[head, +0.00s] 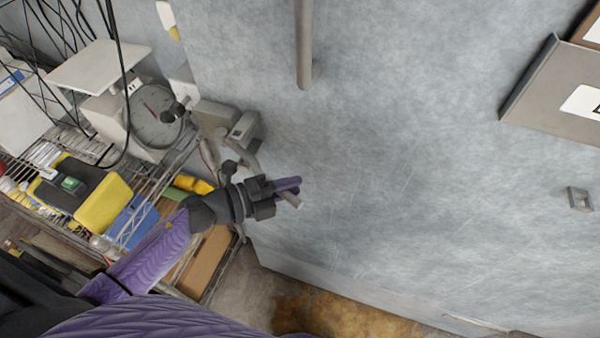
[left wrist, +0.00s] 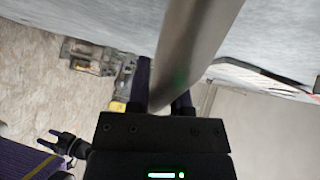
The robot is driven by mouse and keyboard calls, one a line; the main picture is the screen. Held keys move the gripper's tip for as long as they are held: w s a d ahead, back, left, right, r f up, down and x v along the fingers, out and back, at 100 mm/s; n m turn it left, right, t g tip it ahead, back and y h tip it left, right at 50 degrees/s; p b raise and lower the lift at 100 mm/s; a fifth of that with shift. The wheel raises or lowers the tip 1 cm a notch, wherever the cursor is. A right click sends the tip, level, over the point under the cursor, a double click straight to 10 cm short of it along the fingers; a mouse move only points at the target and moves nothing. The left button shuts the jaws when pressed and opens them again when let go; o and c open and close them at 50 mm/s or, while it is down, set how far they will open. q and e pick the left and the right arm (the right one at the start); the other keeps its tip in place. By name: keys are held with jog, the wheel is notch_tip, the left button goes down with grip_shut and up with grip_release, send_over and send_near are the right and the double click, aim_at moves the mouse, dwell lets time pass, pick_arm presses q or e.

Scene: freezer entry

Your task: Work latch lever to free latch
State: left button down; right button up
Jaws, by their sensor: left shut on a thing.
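The grey metal latch (head: 242,127) is fixed at the left edge of the large grey door panel (head: 400,150). My left gripper (head: 287,188) is in front of the panel, below and right of the latch. It is shut on a grey metal bar, the latch lever, whose pale end (head: 292,200) sticks out past the fingers. In the left wrist view the lever (left wrist: 195,50) runs large between the two purple fingers. The gripper and wrist hide part of the lever in the head view. A dark gripper-like part, probably my right gripper (left wrist: 50,142), shows small in the left wrist view.
A wire shelf (head: 150,190) with a scale (head: 152,118), a yellow and black case (head: 80,192) and boxes stands close left of my left arm. A vertical grey bar (head: 304,45) stands on the panel above.

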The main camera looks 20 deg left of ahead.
pick_arm(q)
jog(key=shift+s, duration=0.1)
jog(key=c, duration=0.5)
grip_release()
jog(key=shift+a, duration=0.1)
jog(key=shift+c, duration=0.2)
jog(key=v, duration=0.9)
jog(key=shift+s+a+r+b, duration=0.2)
jog(key=shift+a+b, duration=0.1)
jog(key=shift+b, duration=0.1)
jog(key=shift+f, duration=0.1)
